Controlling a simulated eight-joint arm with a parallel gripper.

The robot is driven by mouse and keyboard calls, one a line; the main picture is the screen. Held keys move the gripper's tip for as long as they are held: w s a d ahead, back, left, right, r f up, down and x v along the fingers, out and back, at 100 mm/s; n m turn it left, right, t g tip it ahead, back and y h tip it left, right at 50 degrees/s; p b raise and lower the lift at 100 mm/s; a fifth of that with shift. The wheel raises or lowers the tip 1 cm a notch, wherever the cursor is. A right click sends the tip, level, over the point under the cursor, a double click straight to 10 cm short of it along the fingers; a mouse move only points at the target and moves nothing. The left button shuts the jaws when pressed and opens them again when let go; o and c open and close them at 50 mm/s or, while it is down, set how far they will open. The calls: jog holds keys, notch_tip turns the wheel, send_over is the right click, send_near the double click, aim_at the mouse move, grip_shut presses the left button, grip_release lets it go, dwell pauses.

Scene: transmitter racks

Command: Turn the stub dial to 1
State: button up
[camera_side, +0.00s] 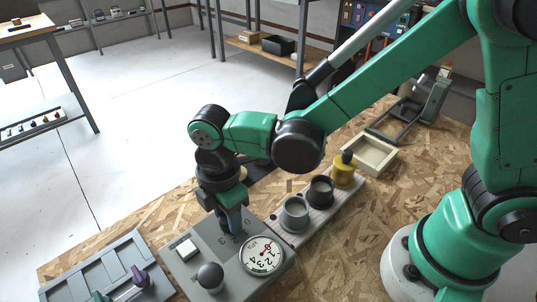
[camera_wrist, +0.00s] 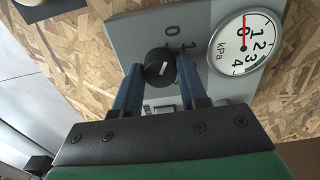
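The stub dial (camera_wrist: 160,66) is a round black knob with a short white mark, on a grey panel (camera_wrist: 140,22) in the wrist view. The printed 0 and 1 show above and right of it; further digits are hidden by a finger. The white mark lies roughly crosswise in the picture; which digit it points at is unclear. My gripper (camera_wrist: 158,66) has its two blue fingers on either side of the dial, very close to it; I cannot tell if they press on it. In the side view my gripper (camera_side: 232,222) reaches down to the panel and hides the dial.
A white gauge marked kPa (camera_side: 262,256) sits on the panel, its red needle near 0. A black ball knob (camera_side: 210,276) and a white switch (camera_side: 186,249) are on the panel. Cups (camera_side: 295,214) and a yellow container (camera_side: 343,174) stand behind; a tray (camera_side: 371,155) is further back.

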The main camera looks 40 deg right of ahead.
jog(key=shift+m, duration=0.3)
grip_shut()
jog(key=m, duration=0.2)
jog(key=shift+m, duration=2.6)
jog(key=o, duration=1)
grip_release()
jog(key=shift+r, duration=2.85)
